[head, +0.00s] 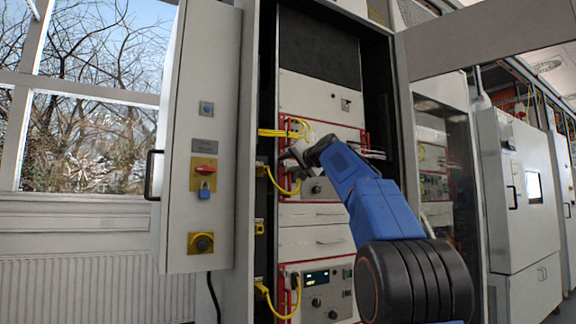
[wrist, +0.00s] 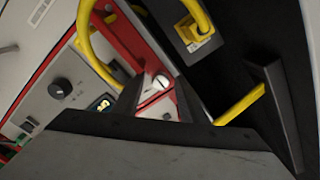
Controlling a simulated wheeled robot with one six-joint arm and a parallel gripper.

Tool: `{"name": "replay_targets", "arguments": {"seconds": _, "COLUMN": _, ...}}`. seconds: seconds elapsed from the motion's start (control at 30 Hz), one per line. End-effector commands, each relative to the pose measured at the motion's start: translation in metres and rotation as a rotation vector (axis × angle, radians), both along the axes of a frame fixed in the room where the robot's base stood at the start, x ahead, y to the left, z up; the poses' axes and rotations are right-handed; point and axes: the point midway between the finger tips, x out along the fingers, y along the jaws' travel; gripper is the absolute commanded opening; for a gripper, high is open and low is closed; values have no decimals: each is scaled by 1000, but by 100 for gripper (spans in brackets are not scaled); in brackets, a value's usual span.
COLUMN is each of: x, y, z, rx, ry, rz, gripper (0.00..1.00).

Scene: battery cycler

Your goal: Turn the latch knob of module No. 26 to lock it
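In the wrist view a small pale slotted knob (wrist: 160,82) sits on the red-edged front of a rack module (wrist: 62,107). It lies between and beyond the two dark fingertips of my gripper (wrist: 158,96). The fingers are apart, with a visible gap around the knob; I cannot tell whether either touches it. In the head view my gripper (head: 290,159) is at the left side of the middle red-framed module (head: 318,188). The knob is hidden there behind the gripper. I cannot read any module number.
Yellow cables (head: 286,130) loop close to my gripper; one also shows in the wrist view (wrist: 84,32). A yellow connector (wrist: 196,37) is beside the module. The open cabinet door (head: 180,220) stands at left. Another module (head: 316,292) with a lit display is below.

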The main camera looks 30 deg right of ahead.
Motion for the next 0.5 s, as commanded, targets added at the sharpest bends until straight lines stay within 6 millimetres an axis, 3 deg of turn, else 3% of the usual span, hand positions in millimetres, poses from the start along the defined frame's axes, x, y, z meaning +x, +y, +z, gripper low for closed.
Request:
{"name": "replay_targets", "arguments": {"seconds": 0.17, "x": -16, "y": -1, "z": 1, "rx": -1, "ry": -1, "rz": -1, "gripper": 38}}
{"name": "replay_targets", "arguments": {"seconds": 0.5, "x": -75, "y": -3, "z": 1, "rx": 0, "ry": -1, "rz": -2, "gripper": 38}}
